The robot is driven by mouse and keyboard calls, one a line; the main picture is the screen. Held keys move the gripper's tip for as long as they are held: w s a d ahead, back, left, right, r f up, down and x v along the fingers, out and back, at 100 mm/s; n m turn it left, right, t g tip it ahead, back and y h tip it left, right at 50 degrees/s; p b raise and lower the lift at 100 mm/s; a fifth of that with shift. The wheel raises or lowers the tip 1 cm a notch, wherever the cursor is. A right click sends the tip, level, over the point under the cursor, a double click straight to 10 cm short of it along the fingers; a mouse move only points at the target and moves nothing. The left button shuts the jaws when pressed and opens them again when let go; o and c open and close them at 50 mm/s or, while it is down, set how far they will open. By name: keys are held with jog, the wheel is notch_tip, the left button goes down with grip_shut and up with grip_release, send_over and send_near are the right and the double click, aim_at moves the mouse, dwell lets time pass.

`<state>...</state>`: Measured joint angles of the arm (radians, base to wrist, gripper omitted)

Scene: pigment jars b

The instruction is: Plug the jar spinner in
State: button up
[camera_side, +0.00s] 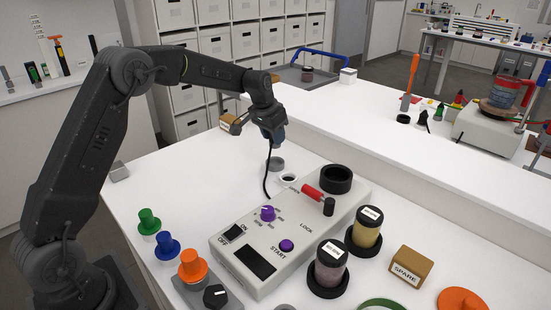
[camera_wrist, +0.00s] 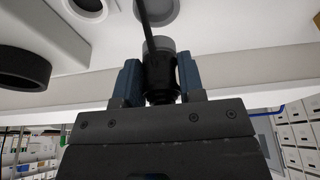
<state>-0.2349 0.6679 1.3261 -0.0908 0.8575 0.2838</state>
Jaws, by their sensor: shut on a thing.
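The jar spinner (camera_side: 292,228) is a white box on the bench with a purple dial, a dark display and a black round jar holder (camera_side: 337,179). The holder's black rim also shows at the left of the wrist view (camera_wrist: 22,68). A dark-centred round socket (camera_side: 288,178) is by the POWER label at the spinner's far end. My gripper (camera_side: 274,140) is raised above the bench beyond that end. In the wrist view its blue fingers are shut on a black plug (camera_wrist: 160,72). The plug's black cable (camera_side: 268,172) hangs towards the spinner. The plug is apart from the socket.
A red-handled lock lever (camera_side: 313,192) stands on the spinner. Two labelled jars (camera_side: 331,264) (camera_side: 367,226) and a SPARE block (camera_side: 411,266) stand to its right. Coloured knobs (camera_side: 191,264) are at left. A raised ledge runs behind.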

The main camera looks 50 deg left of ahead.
jog(key=d, duration=0.2)
jog(key=s+d+f, duration=0.1)
jog(key=d, duration=0.2)
jog(key=s+d, duration=0.1)
jog(key=d, duration=0.2)
jog(key=shift+s+f, duration=0.25)
jog(key=shift+f, duration=2.55)
jog(key=shift+f, duration=0.35)
jog(key=o, duration=1.2)
jog(key=shift+c, duration=0.2)
jog(key=shift+o, duration=0.2)
jog(key=shift+r, duration=0.1)
